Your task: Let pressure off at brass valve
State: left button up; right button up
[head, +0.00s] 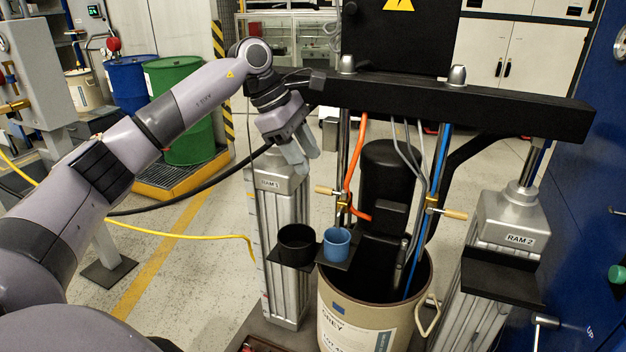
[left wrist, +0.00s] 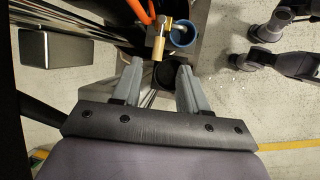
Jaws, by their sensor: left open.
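A brass valve (head: 343,204) with a tan handle (head: 325,191) sits on the left post, beside an orange hose. A second brass valve (head: 432,203), with its handle pointing right, sits by the blue hose. My left gripper (head: 304,160) is open and empty, above and a little left of the left valve, pointing down. In the left wrist view, a brass valve (left wrist: 167,22) and its tan handle (left wrist: 158,48) show just beyond the spread fingertips (left wrist: 159,68), lined up between them; no contact is visible. My right gripper is not in view.
A black cup (head: 296,245) and a blue cup (head: 337,244) stand in a holder below the left valve. A black cable passes beside my left gripper.

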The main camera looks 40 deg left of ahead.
aim_at(318, 186)
pick_arm(q)
jog(key=x, duration=0.4)
jog(key=a+x, duration=0.1)
jog(key=x, duration=0.1)
jog(key=shift+f, duration=0.35)
grip_shut()
